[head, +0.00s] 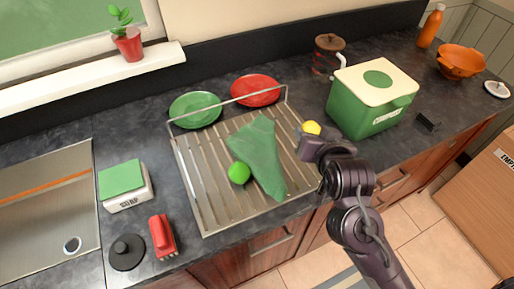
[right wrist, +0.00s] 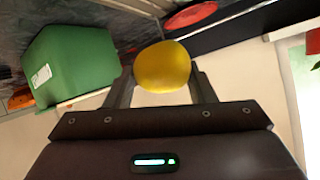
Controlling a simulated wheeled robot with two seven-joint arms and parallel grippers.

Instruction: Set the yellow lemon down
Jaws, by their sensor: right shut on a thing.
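The yellow lemon (head: 312,128) is in my right gripper (head: 308,134), at the right edge of the metal drying rack (head: 208,205) in the head view. In the right wrist view the lemon (right wrist: 163,67) sits between the two fingers of the gripper (right wrist: 163,82), which is shut on it. The lemon appears held above the counter; its exact height is hard to tell. My left gripper does not show in either view.
On the rack lie a green cloth (head: 258,155) and a green lime (head: 239,172). A green bread box (head: 365,108) stands right of my gripper.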

